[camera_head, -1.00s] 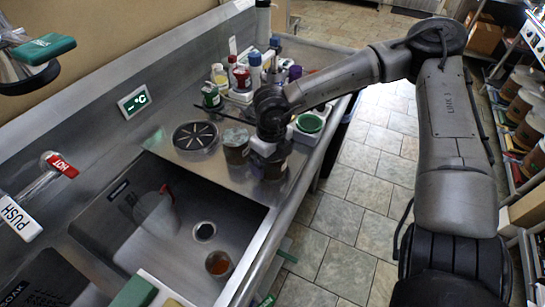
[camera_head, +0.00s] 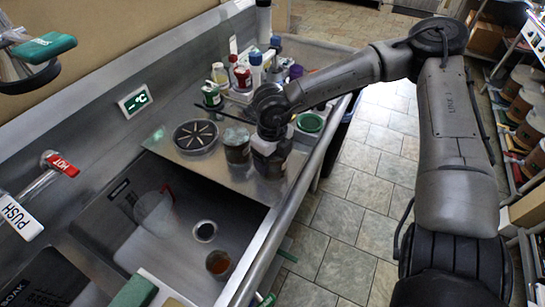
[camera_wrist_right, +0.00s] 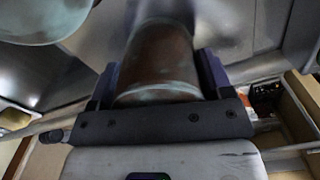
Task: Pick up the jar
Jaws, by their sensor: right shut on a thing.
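The jar (camera_head: 272,164) is dark brown and stands at the sink counter's front edge. My right gripper (camera_head: 270,146) reaches down over it and is shut on it. In the right wrist view the jar (camera_wrist_right: 158,62) sits between the two dark fingers of my right gripper (camera_wrist_right: 160,80), with a pale greenish rim band toward the palm. I cannot tell whether its base touches the counter. A similar jar (camera_head: 236,147) stands just left of it. My left gripper is not in view.
A green-topped container (camera_head: 310,123) is close on the right. The sink basin (camera_head: 150,240), holding an amber cup (camera_head: 218,263), opens in front.

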